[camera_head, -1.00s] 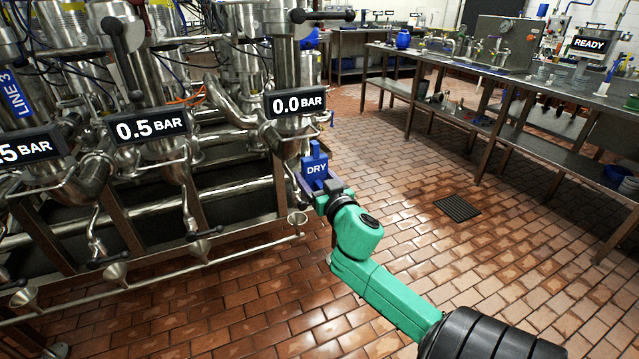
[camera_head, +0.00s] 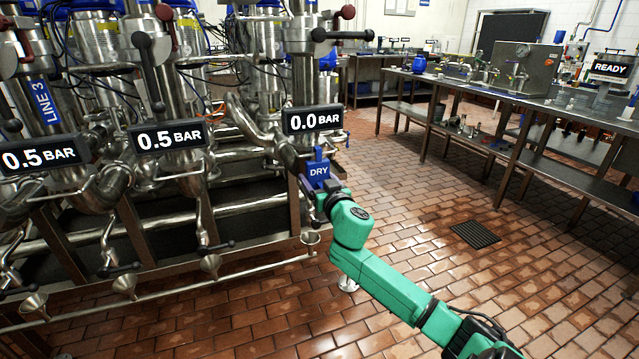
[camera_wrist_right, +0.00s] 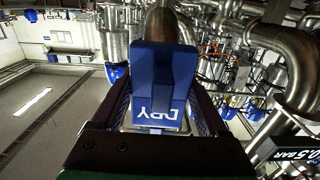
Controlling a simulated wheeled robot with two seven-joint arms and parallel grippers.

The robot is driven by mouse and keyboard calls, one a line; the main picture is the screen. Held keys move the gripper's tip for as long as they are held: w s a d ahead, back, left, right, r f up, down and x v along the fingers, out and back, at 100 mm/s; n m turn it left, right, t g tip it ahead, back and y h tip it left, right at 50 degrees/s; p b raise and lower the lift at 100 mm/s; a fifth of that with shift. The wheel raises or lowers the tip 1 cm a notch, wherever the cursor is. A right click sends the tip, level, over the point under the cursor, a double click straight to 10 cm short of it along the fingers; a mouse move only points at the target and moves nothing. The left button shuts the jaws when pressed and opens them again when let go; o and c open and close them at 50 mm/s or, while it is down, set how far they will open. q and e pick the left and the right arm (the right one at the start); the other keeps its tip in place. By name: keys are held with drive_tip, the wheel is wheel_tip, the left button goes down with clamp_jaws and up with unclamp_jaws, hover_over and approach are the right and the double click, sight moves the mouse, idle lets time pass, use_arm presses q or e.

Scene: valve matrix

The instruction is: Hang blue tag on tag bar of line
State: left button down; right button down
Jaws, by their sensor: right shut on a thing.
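The blue tag (camera_head: 318,172) reads DRY and is held upright in my right gripper (camera_head: 323,194), just below the 0.0 BAR display. In the right wrist view the blue tag (camera_wrist_right: 165,85) sits between the two dark fingers of the right gripper (camera_wrist_right: 165,110), with its lettering upside down. The tag is close in front of the pipework under the 0.0 BAR display; whether it touches anything there I cannot tell. The LINE 3 sign (camera_head: 45,103) is on the left of the pipework. I cannot make out a tag bar clearly. My left gripper is not in view.
Displays read 0.5 BAR (camera_head: 168,137) and 0.0 BAR (camera_head: 313,119). Steel funnels (camera_head: 211,264) line a low pipe at the front of the rack. A steel bench (camera_head: 520,100) with a READY display stands at the right. The tiled floor between has a drain grate (camera_head: 475,234).

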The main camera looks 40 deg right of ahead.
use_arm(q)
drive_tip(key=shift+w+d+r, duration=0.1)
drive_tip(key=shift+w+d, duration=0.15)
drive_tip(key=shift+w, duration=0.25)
use_arm(e)
drive_tip(key=shift+f, duration=0.3)
unclamp_jaws()
